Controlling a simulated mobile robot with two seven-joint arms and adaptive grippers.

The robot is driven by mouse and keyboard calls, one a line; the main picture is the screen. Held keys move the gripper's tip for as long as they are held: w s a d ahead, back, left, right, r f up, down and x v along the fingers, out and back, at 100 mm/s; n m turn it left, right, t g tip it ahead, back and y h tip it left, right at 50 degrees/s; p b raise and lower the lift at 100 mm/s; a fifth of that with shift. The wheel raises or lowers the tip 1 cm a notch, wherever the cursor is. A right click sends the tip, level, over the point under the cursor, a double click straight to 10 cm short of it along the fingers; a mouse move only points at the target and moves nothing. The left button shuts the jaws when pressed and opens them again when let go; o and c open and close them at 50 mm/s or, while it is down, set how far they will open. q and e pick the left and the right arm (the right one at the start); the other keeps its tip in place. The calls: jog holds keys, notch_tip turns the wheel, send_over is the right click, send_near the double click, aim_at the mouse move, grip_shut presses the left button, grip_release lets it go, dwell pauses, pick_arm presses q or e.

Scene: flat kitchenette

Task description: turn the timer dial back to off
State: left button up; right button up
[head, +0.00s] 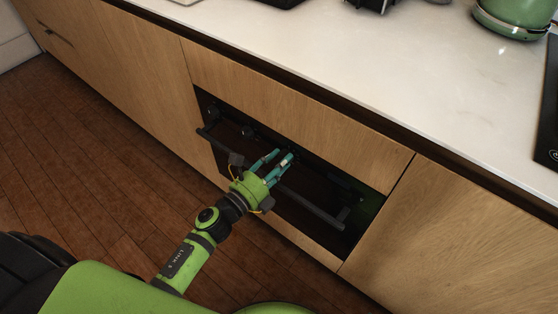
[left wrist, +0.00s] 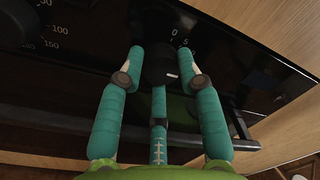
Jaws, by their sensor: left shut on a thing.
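The timer dial (left wrist: 158,66) is a dark round knob on the black oven panel, with a short white mark near its lower right edge. Small white numbers, among them 0 and 5, are printed just above and right of it. My left gripper (left wrist: 160,72) has its teal fingers on both sides of the dial and is shut on it. In the head view the left gripper (head: 283,156) reaches to the panel of the built-in oven (head: 330,177), and its fingers mostly hide the dial. My right gripper is in neither view.
A temperature dial (left wrist: 22,22) with printed numbers sits left of the timer in the wrist view. The oven's bar handle (head: 315,209) runs below the panel, close under my gripper. Wooden cabinet fronts (head: 465,220) flank the oven; a white counter (head: 350,60) lies above.

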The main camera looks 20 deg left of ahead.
pick_arm(q)
jog(key=n, duration=0.3)
jog(key=shift+w+a+r, duration=0.15)
jog(key=shift+w+r, duration=0.05)
jog(key=shift+r, duration=0.2)
jog(key=n+p, duration=0.1)
jog(key=n, duration=0.2)
jog(key=shift+t+y, duration=0.3)
jog(key=n+p, duration=0.1)
jog(key=n, duration=0.3)
jog(key=shift+f+n+p, duration=0.1)
jog(key=shift+n+p, duration=0.2)
jog(key=shift+p, duration=0.05)
jog(key=n+p, duration=0.1)
jog(key=n, duration=0.2)
jog(key=n+p, duration=0.1)
jog(key=n, duration=0.3)
jog(key=shift+s+f+y, duration=0.1)
jog(key=shift+y, duration=0.2)
jog(key=shift+f+n+p, duration=0.1)
jog(key=shift+n+p, duration=0.4)
jog(key=shift+n, duration=0.4)
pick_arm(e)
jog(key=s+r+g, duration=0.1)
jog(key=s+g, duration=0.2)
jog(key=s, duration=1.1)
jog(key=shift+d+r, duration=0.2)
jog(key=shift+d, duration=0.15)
pick_arm(q)
jog(key=shift+f, duration=0.1)
